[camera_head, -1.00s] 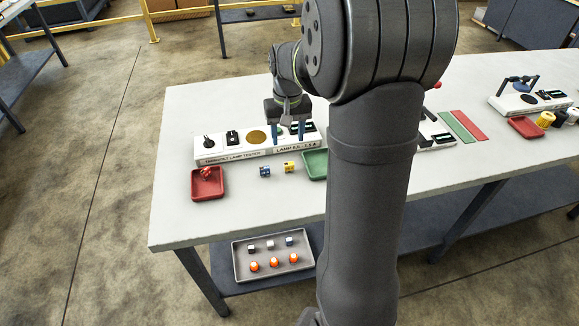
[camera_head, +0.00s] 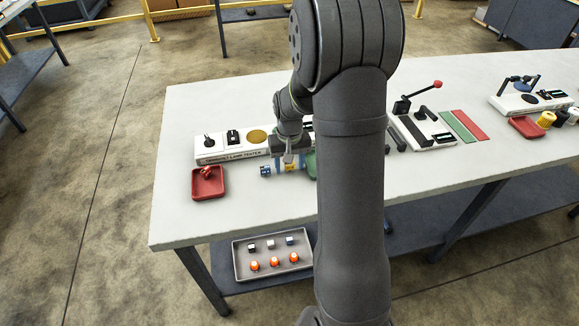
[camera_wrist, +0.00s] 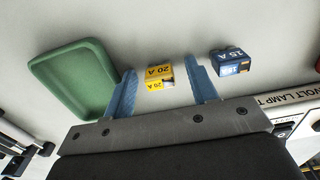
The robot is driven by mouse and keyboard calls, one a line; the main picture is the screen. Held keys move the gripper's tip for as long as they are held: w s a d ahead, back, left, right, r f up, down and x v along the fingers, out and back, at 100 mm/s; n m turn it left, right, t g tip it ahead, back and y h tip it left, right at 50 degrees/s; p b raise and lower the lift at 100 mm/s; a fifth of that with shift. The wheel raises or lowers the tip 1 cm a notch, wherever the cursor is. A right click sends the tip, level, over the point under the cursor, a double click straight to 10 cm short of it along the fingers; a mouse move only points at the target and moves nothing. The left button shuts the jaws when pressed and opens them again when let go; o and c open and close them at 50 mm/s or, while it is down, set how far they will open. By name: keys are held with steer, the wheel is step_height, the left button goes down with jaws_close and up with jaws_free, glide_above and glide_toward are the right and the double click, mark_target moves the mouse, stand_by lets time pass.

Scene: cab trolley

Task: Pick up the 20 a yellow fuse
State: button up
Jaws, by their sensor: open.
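The yellow 20 A fuse (camera_wrist: 158,77) lies on the table between the two blue fingers of my open gripper (camera_wrist: 162,88) in the wrist view. Its label faces the camera, and I see no finger touching it. In the head view my gripper (camera_head: 291,166) is low over the table, and it mostly hides the yellow fuse. The blue 15 A fuse (camera_wrist: 230,62) lies just outside the right finger in the wrist view. It also shows in the head view (camera_head: 265,171), left of my gripper.
A green tray (camera_wrist: 48,80) lies close outside the left finger. The lamp tester (camera_head: 225,157) stands behind the fuses. A red tray (camera_head: 196,193) with a red part in it is to the left. Bare table (camera_head: 240,215) lies in front.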

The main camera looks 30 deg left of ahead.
steer(key=c, duration=1)
steer(key=shift+c, duration=0.2)
steer(key=shift+r, duration=0.1)
